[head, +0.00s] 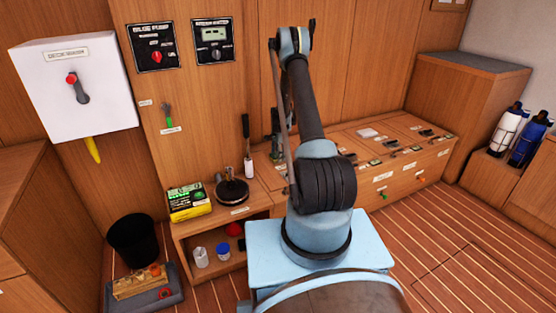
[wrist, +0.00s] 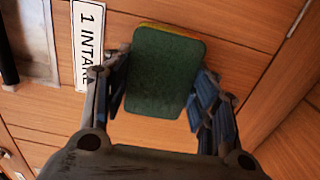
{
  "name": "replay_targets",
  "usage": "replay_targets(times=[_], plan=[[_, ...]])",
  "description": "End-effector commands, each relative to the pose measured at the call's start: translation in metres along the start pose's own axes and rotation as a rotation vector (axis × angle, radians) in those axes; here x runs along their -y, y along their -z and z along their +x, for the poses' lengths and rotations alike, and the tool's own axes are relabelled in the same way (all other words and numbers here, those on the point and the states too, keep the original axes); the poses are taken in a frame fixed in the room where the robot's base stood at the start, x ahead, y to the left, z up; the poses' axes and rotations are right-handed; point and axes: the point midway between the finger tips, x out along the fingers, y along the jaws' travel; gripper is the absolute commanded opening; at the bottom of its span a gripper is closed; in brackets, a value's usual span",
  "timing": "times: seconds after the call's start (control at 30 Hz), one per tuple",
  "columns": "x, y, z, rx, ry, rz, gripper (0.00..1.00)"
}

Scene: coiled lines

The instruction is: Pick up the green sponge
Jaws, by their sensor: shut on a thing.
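The green sponge (wrist: 163,72) is in the middle of the wrist view, a rounded block with a dark green face and a thin yellow edge along its top. My gripper (wrist: 160,92) is shut on it, with one finger against its left side and the other against its right side. Wooden panelling lies behind the sponge. I cannot tell whether the sponge touches that surface. In the head view I cannot make out the sponge, and my arm covers much of the middle.
A "1 INTAKE" label (wrist: 88,45) is left of the sponge. In the head view, a yellow-green box (head: 189,202) and a dark round tin (head: 232,191) stand on the low shelf. A black bucket (head: 135,240) is at lower left. The striped floor at right is clear.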

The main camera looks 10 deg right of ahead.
Motion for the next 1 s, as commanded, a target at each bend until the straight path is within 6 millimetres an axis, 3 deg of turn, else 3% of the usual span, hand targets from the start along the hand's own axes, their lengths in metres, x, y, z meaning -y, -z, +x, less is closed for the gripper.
replay_targets(times=[0.37, 0.8, 1.0], plan=[[0.000, 0.000, -0.007, 0.000, 0.000, 0.000, 0.45], [0.000, 0.000, -0.074, 0.000, 0.000, 0.000, 0.45], [0.000, 0.000, -0.095, 0.000, 0.000, 0.000, 0.45]])
